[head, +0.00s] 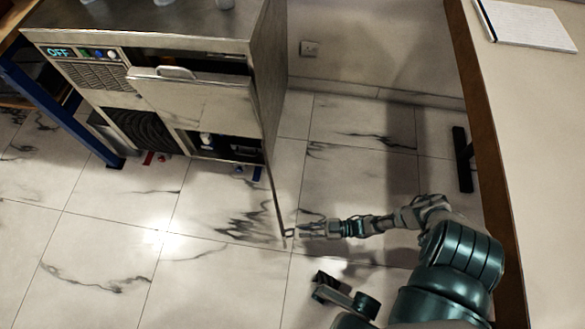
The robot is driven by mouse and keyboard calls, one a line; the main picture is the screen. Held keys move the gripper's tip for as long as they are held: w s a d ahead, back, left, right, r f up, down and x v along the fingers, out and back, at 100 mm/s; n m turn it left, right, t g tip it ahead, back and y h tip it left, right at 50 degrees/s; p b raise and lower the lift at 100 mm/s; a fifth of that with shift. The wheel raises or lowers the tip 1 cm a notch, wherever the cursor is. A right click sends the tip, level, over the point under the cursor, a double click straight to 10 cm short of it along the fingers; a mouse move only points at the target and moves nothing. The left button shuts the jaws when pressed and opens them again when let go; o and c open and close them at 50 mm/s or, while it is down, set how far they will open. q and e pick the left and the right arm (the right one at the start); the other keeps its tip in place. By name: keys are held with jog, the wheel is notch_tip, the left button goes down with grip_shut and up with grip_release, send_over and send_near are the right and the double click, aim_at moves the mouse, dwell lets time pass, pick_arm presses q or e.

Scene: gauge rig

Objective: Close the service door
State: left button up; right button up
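The service door (275,205) is a thin panel seen almost edge-on. It stands swung open from the lower right front corner of the metal machine (265,75), reaching out over the floor. A small handle (289,233) shows near its outer end. My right gripper (303,234) comes in from the right, with its fingertips at or very near this handle. I cannot tell whether they touch it, or whether the fingers are open or shut. The opening (222,147) at the machine's lower front shows dark parts inside. My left gripper is not clearly in view.
The machine's panel reads OFF (58,52). A front flap (195,100) with a handle sits above the opening. A blue post (60,110) stands at left. A counter (520,110) with a notepad (528,24) is at right.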

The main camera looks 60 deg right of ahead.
aim_at(293, 232)
jog(key=x, duration=0.4)
jog(key=shift+w+a+r, duration=0.15)
jog(key=shift+a, duration=0.2)
jog(key=shift+d, duration=0.15)
jog(key=shift+c, duration=0.9)
grip_shut()
